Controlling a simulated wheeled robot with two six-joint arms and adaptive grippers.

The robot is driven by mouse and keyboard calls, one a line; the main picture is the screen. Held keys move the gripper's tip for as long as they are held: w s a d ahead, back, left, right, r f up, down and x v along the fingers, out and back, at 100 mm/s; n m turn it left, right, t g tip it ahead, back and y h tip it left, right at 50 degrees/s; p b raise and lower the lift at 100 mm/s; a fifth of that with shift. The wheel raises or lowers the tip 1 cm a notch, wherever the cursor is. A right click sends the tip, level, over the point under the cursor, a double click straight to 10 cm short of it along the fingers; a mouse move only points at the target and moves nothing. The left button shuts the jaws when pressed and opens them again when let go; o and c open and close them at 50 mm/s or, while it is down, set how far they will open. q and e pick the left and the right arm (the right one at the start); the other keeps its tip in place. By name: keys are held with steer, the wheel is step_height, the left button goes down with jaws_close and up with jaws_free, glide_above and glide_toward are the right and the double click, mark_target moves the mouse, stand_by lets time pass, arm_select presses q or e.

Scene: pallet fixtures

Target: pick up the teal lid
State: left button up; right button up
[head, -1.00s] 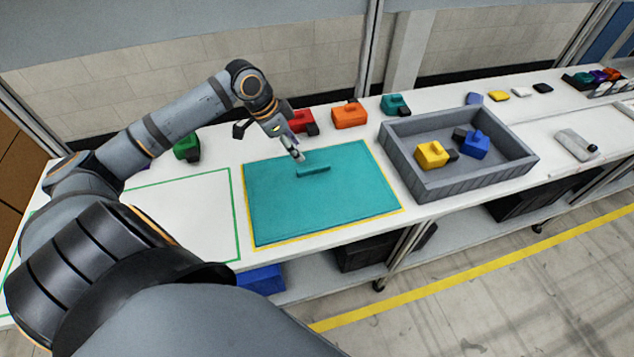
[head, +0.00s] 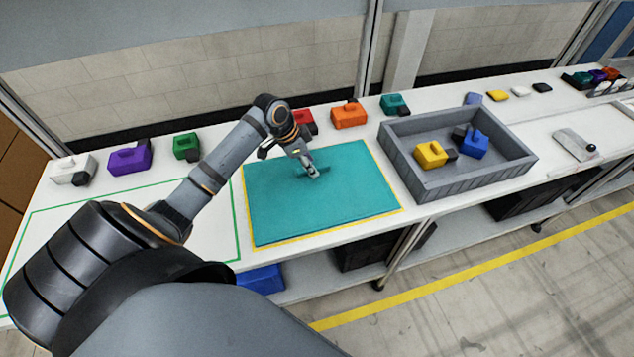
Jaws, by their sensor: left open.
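The teal lid (head: 330,210) lies flat on the white table inside a yellow outline. Its raised handle bar (head: 322,169) is near the lid's far middle and is partly hidden by my left gripper. My left gripper (head: 313,174) is open, pointing down at the handle, with its fingertips at or just over it. I cannot tell whether the fingers touch the handle. My right gripper is not in view.
A grey tray (head: 470,185) right of the lid holds a yellow block (head: 430,154) and a blue block (head: 474,145). White, purple (head: 130,157), green (head: 186,146), red, orange (head: 348,115) and teal blocks line the back. The green-outlined area (head: 120,220) at left is partly under my arm.

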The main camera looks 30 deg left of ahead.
arm_select(q)
steer(key=shift+w+d+f, duration=0.1)
steer(key=shift+w+f, duration=0.05)
steer(key=shift+f, duration=0.35)
steer(key=shift+f, duration=0.2)
stand_by(0.3)
steer(key=shift+c, duration=0.5)
jaws_close()
